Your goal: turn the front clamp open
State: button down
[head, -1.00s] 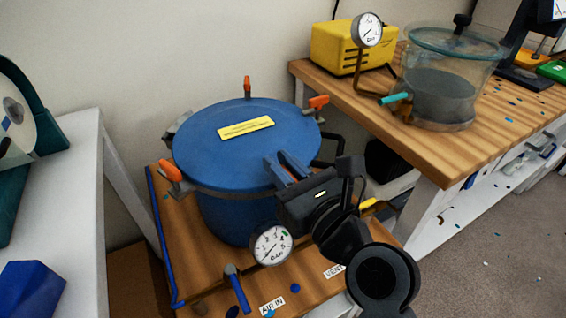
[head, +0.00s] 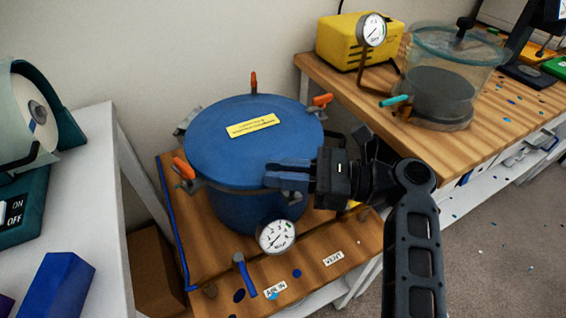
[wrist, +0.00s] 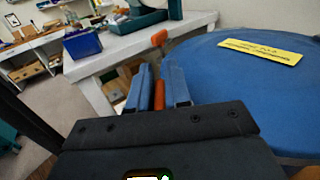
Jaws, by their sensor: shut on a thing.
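The blue pressure pot (head: 235,150) stands on the low wooden shelf with its lid on. My gripper (head: 272,176) lies level at the front of the lid, its blue fingers pointing left. In the wrist view the fingers are closed on the orange handle of the front clamp (wrist: 159,96), which shows between them. In the head view the fingers hide this handle. Other orange-handled clamps show at the pot's left (head: 183,168), back (head: 253,83) and right (head: 322,100).
A pressure gauge (head: 277,237) and a blue-handled valve (head: 244,275) sit in front of the pot. The wooden bench (head: 470,135) at right holds a clear chamber (head: 440,90) and a yellow pump (head: 350,42). A white table (head: 90,190) stands at left.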

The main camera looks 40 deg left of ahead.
jog(key=n+g+h, duration=0.1)
jog(key=g+h, duration=0.1)
jog(key=n+g+h, duration=0.1)
jog(key=n+h, duration=0.1)
jog(key=n+g+h+b, duration=0.1)
jog(key=n+g, duration=0.1)
jog(key=shift+s+d+f+g+h, duration=0.1)
jog(key=shift+s+d+g+h, duration=0.2)
jog(key=shift+h, duration=0.1)
jog(key=shift+n, duration=0.3)
jog(key=c, duration=1.2)
grip_release()
jog(key=shift+o, duration=0.2)
jog(key=b+v, duration=0.4)
jog(key=v, duration=0.3)
jog(key=shift+w, duration=0.4)
jog(key=shift+d, duration=0.1)
